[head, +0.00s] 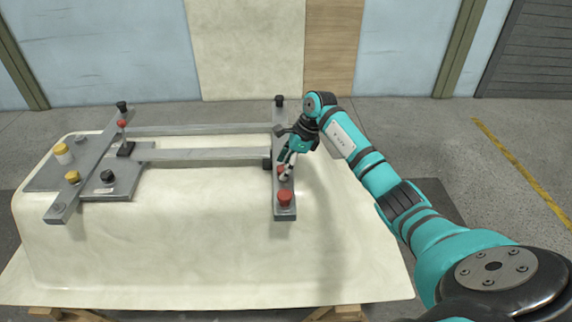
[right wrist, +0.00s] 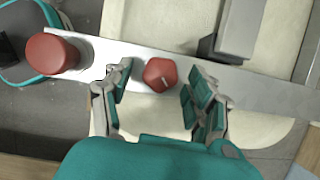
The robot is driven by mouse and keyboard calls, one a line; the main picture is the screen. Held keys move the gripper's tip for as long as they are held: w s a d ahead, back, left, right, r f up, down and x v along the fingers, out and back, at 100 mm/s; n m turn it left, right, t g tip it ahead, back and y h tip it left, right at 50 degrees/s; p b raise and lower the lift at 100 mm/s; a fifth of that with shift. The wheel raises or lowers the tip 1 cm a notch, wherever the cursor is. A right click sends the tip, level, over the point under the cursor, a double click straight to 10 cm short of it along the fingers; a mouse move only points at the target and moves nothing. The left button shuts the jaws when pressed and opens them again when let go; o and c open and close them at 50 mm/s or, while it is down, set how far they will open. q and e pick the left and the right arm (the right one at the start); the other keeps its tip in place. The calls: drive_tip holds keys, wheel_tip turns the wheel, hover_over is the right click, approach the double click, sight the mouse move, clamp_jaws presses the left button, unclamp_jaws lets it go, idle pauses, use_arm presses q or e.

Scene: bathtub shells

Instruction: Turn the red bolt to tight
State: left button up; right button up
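The red bolt (right wrist: 159,75) shows in the right wrist view as a small red, angular head with a short light mark, on a grey metal bar (right wrist: 123,55). My right gripper (right wrist: 158,92) is open, with one finger on each side of the bolt head and a gap on both sides. I cannot tell whether the fingertips are down at the head's height. In the head view my right gripper (head: 285,175) is over the right cross bar (head: 284,213) and partly hides the bolt. My left gripper is not in view.
A larger red knob (right wrist: 53,54) stands on the same bar, left of the bolt; in the head view the knob (head: 285,196) is at the bar's near end. A pale tub shell (head: 180,245) lies beneath. A yellow knob (head: 72,177) and a red-topped lever (head: 123,128) are left.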

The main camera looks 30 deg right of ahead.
drive_tip(key=c, duration=1.1)
